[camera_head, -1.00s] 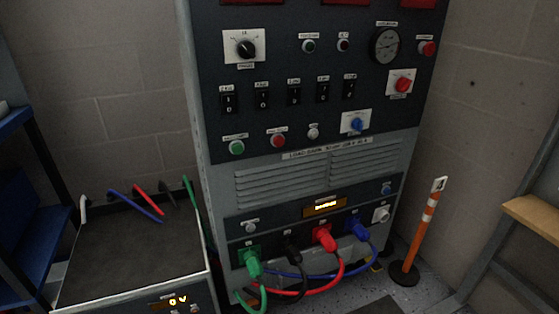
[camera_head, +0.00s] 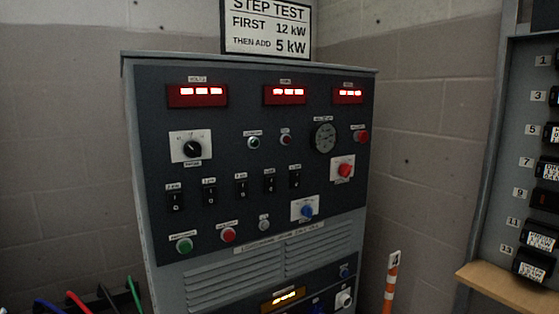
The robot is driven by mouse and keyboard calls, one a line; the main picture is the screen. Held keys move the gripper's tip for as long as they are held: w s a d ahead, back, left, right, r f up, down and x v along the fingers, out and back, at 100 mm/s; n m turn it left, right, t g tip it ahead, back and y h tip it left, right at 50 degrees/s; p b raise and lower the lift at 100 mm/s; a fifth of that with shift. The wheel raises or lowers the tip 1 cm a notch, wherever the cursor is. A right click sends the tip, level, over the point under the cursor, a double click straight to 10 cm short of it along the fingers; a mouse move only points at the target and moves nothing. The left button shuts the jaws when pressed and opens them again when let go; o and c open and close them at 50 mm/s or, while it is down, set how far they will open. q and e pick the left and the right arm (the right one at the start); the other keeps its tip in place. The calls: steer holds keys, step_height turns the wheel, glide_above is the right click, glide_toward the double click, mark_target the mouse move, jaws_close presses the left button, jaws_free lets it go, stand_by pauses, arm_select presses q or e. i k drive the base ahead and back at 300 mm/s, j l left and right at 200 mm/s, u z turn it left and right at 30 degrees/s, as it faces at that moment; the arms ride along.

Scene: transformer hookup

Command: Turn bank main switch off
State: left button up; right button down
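The load bank (camera_head: 150,160) is a grey cabinet with a dark front panel, in the middle of the head view. A red knob (camera_head: 344,170) on a white plate is at the panel's right, and a blue knob (camera_head: 307,212) on a white plate is below it. A black rotary selector (camera_head: 192,149) is at the upper left. A row of several black rocker switches (camera_head: 209,193) runs across the middle. The small labels are too blurred to tell which control is the main switch. Neither gripper is in view.
Three red displays (camera_head: 197,95) are lit at the top. A "STEP TEST" sign (camera_head: 268,28) stands above the cabinet. A rack with numbered black units (camera_head: 535,264) and a wooden shelf (camera_head: 508,288) is at right. An orange post (camera_head: 390,285) stands between.

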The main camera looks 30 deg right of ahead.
mark_target(345, 169)
steer(key=z, duration=1.25)
